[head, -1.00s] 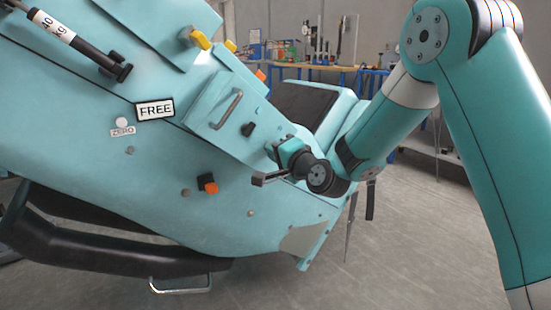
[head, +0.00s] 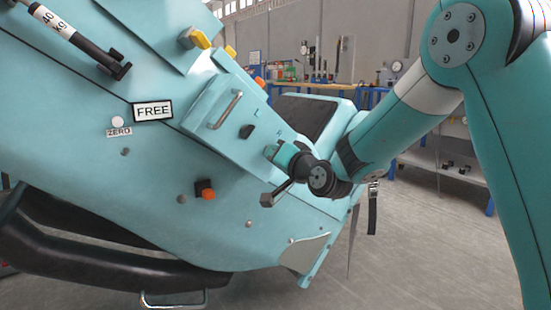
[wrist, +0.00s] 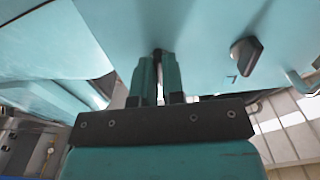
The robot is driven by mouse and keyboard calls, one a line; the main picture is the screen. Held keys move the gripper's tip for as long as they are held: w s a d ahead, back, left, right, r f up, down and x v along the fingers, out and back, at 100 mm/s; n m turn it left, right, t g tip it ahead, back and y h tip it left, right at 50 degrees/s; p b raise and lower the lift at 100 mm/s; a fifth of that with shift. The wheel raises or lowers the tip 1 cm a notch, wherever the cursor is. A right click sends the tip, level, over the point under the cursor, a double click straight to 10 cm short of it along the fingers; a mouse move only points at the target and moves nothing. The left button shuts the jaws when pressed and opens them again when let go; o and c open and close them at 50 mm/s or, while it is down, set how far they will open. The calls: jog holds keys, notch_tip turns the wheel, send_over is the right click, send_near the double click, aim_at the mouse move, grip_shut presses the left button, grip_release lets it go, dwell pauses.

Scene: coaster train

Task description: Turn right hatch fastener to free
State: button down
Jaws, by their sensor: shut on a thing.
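The light-teal hatch cover (head: 212,113) with its metal bar handle (head: 226,109) sits on the sloping side of the coaster car. One black fastener knob (head: 247,131) shows on the hatch right of the handle, and a black knob also shows in the wrist view (wrist: 246,55). My gripper (head: 281,154) is at the hatch's lower right end. In the wrist view its two teal fingers (wrist: 158,72) are closed together on a small dark part at the teal surface. This is the right hatch fastener, almost wholly hidden by the fingers. Its turn angle cannot be seen.
A FREE label (head: 153,111) and a ZERO label (head: 119,132) are on the car body. An orange-and-black knob (head: 205,190) is below the hatch. A black bumper bar (head: 95,245) runs along the lower left. Open floor lies at the lower right.

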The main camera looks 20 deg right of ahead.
dwell(0.3)
jog(key=c, duration=1.2)
grip_release()
jog(key=b+v, duration=0.7)
jog(key=v, duration=1)
jog(key=shift+s, duration=0.2)
